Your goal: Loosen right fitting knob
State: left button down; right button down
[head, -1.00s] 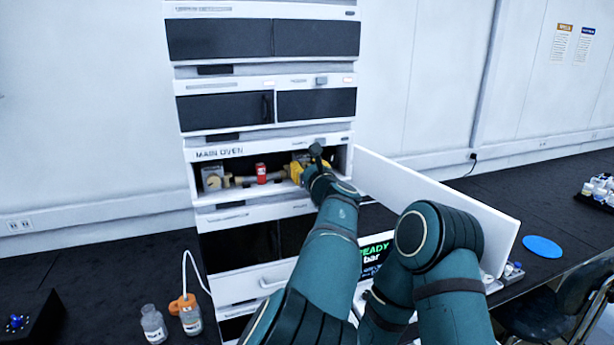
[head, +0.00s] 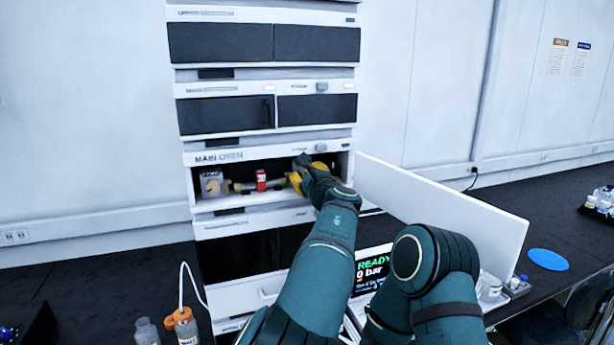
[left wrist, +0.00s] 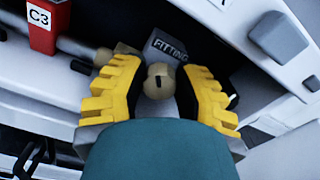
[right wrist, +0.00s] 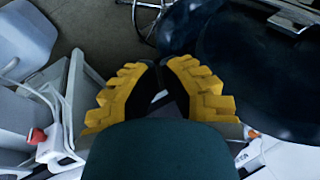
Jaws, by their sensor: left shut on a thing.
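The right fitting knob (left wrist: 158,82), a round beige knob with a dark slot, sits in the left wrist view in front of a grey block (left wrist: 168,48) marked FITTING. My left gripper (left wrist: 158,74) has its yellow fingers on both sides of the knob and is shut on it. In the head view my left gripper (head: 302,172) reaches into the right part of the open main oven (head: 230,200) and hides the knob. The red C3 holder (head: 261,181) is left of it. My right gripper (right wrist: 158,66) shows in its wrist view with close fingertips; nothing visible is between them.
The white oven door (head: 440,208) stands open to the right of my left arm. A screen (head: 373,268) reading READY and 0 bar is below. A left beige knob (head: 213,186) is inside the oven. Bottles (head: 187,328) stand at the lower left.

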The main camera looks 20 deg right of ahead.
pick_arm(q)
jog(key=shift+a, duration=0.1)
jog(key=c, duration=0.9)
grip_release()
jog(key=shift+w, duration=0.1)
jog(key=shift+w+f, duration=0.15)
jog(key=shift+s+d, duration=0.2)
jog(key=shift+s, duration=3.6)
